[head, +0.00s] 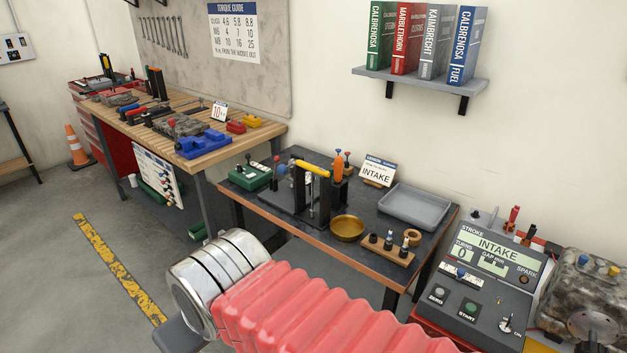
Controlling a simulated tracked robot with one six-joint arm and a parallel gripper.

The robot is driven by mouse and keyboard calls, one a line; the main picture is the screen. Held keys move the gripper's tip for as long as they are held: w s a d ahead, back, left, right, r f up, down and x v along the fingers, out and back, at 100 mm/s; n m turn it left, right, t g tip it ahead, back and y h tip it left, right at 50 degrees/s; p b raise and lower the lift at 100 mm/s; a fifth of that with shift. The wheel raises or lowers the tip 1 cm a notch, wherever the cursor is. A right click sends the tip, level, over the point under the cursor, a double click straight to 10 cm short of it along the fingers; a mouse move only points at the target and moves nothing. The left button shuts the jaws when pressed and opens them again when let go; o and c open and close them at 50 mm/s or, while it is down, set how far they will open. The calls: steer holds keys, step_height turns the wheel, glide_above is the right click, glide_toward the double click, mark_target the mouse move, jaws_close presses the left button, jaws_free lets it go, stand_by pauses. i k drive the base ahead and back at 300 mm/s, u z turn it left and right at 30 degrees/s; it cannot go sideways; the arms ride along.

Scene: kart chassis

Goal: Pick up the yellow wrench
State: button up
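I cannot make out a thing that is clearly a yellow wrench. A yellow bar-shaped piece (312,168) lies across the top of a black upright stand (323,190) on the dark table; it may be a handle or a tool. Several grey wrenches (165,36) hang on the wall board at the back left. My arm, with red bellows and a metal cuff, crosses the lower middle of the head view. My gripper's fingers do not show.
The dark table (377,252) holds a brass bowl (347,228), a grey tray (416,206) and a green box (250,176). A wooden bench (262,135) with tools stands behind left. A control console (487,270) and an engine (588,290) are at right.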

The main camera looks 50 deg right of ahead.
mark_target(312, 167)
steer(key=z, duration=0.25)
steer(key=i, duration=0.75)
steer(key=z, duration=0.65)
steer(key=i, duration=0.8)
steer(key=z, duration=0.3)
